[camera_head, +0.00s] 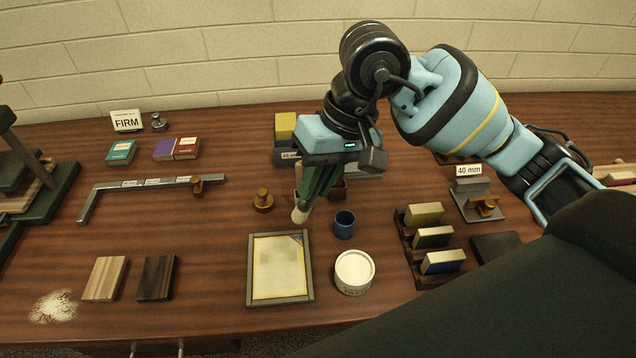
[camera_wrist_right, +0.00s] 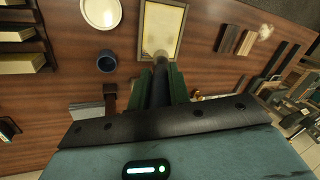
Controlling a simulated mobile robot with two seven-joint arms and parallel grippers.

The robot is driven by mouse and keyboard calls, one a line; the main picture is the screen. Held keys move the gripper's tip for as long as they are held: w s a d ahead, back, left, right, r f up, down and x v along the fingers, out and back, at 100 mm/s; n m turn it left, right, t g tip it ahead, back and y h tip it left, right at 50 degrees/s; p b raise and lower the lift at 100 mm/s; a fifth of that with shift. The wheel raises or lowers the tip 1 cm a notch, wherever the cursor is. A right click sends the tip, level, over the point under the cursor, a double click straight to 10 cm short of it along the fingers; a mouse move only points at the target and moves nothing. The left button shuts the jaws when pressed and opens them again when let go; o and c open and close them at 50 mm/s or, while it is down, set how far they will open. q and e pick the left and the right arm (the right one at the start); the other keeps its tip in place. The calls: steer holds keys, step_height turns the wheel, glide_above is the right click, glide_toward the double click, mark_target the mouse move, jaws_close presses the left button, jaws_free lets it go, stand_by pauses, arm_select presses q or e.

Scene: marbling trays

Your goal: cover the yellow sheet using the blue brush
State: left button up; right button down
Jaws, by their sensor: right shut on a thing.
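The yellow sheet (camera_head: 281,287) lies flat in a grey-framed tray (camera_head: 250,272) at the front middle of the table, with a paler patch near its middle. It also shows in the right wrist view (camera_wrist_right: 163,18). My right gripper (camera_head: 312,190) is shut on a brush, whose pale bristle tip (camera_head: 300,214) points down. The brush tip is just beyond the tray's far edge in the head view, apparently above the table. In the right wrist view the brush handle (camera_wrist_right: 160,85) looks dark blue between the fingers. My left gripper is not in view.
A blue cup (camera_head: 344,224) and a white round tub (camera_head: 354,272) stand right of the tray. A rack (camera_head: 430,244) of coloured blocks is farther right. A brass-coloured knob (camera_head: 263,200) stands behind the tray. Two wood blocks (camera_head: 106,278) lie left, with free table between.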

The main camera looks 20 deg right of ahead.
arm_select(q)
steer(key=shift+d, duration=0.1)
arm_select(e)
steer(key=shift+d+f, duration=0.1)
steer(key=shift+f, duration=0.05)
